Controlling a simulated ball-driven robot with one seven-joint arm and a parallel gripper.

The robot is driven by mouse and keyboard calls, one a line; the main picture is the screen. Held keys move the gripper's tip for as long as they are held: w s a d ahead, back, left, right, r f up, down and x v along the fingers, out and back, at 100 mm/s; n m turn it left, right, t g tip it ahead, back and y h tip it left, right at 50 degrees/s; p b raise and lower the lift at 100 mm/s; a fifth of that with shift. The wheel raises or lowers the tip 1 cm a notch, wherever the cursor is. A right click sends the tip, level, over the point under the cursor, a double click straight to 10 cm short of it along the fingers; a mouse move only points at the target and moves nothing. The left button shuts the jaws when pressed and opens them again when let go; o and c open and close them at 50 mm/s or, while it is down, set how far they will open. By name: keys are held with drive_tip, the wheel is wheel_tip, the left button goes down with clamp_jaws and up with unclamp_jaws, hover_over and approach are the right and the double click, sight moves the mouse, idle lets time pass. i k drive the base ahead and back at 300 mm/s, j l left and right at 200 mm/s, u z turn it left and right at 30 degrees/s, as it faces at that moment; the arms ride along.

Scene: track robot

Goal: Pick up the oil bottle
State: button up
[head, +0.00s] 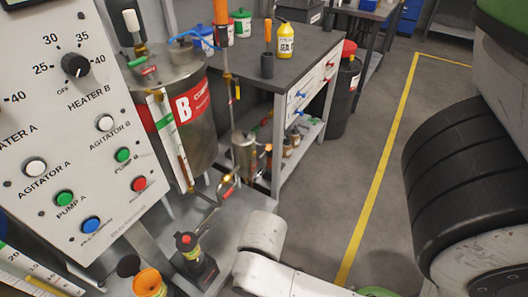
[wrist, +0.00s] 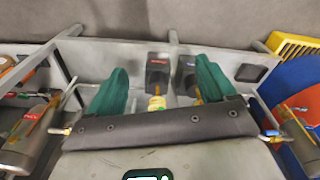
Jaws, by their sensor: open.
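The gripper is not visible in the head view.
A black holder with an orange-handled tool (head: 267,63) stands left of the bottle. A steel tank (head: 203,125) and control panel (head: 85,110) stand at left. A black bin (head: 343,100) is beside the workbench (head: 300,80). Floor around the yellow line (head: 385,155) is clear.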

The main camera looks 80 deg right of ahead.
sight(285, 34)
drive_tip(key=z, duration=1.85)
drive_tip(key=i+l+u, duration=0.1)
drive_tip(key=l, duration=0.25)
drive_tip(key=i+l+u, duration=0.1)
drive_tip(key=l, duration=0.25)
drive_tip(key=i+l+u, duration=0.1)
drive_tip(key=i+l, duration=0.15)
drive_tip(key=i+l+u, duration=0.1)
drive_tip(key=l, duration=0.4)
